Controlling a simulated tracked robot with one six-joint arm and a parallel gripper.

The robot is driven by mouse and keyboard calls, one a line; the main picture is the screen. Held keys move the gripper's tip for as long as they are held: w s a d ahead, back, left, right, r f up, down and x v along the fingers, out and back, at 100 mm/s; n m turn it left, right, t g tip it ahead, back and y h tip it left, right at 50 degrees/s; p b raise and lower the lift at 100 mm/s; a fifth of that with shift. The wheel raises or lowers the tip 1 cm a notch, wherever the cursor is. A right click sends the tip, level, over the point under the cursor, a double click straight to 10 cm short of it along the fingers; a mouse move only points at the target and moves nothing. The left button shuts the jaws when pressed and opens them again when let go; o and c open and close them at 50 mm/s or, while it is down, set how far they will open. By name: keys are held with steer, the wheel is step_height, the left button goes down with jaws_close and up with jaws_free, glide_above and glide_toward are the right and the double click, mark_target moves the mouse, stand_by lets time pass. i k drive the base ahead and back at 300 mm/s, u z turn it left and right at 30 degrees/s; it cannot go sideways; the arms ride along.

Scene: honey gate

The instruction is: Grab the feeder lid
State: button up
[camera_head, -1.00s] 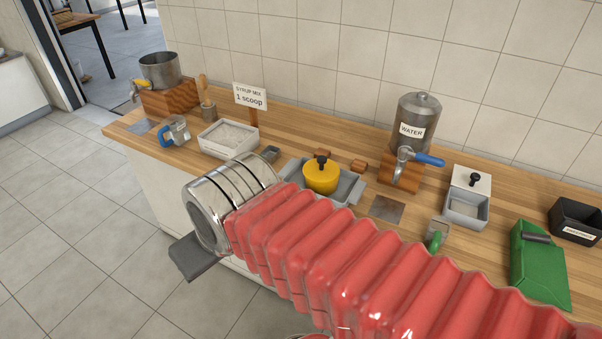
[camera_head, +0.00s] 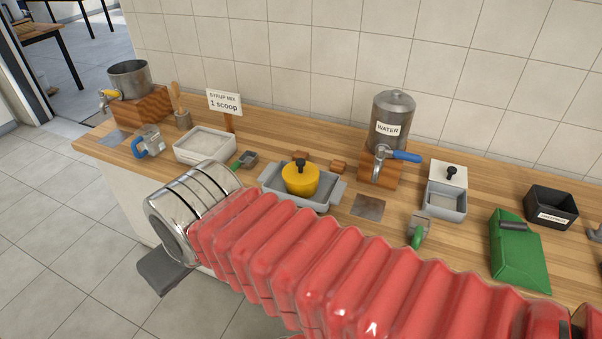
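A yellow round piece with a black knob (camera_head: 300,181) sits in a grey tray with side handles (camera_head: 328,201) on the counter. A white lid-like plate with a black knob (camera_head: 449,172) is at the back of a small grey box (camera_head: 445,200) to the right. I cannot tell for sure which is the feeder lid. My gripper (camera_head: 165,272) shows only as a dark grey finger below my silver wrist, in front of the counter's edge, left of and apart from both knobs. Its other finger is hidden, so its opening does not show.
A steel water tank with a blue-handled tap (camera_head: 392,125) stands behind. A white tub (camera_head: 205,146), a blue-handled jug (camera_head: 149,141) and a pot (camera_head: 129,79) are left. A green container (camera_head: 519,252) and a black bin (camera_head: 551,207) are right. My red arm covers the counter's front.

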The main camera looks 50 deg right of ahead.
mark_target(299, 172)
steer(key=z, duration=0.05)
steer(key=i, duration=0.95)
steer(key=u, duration=0.1)
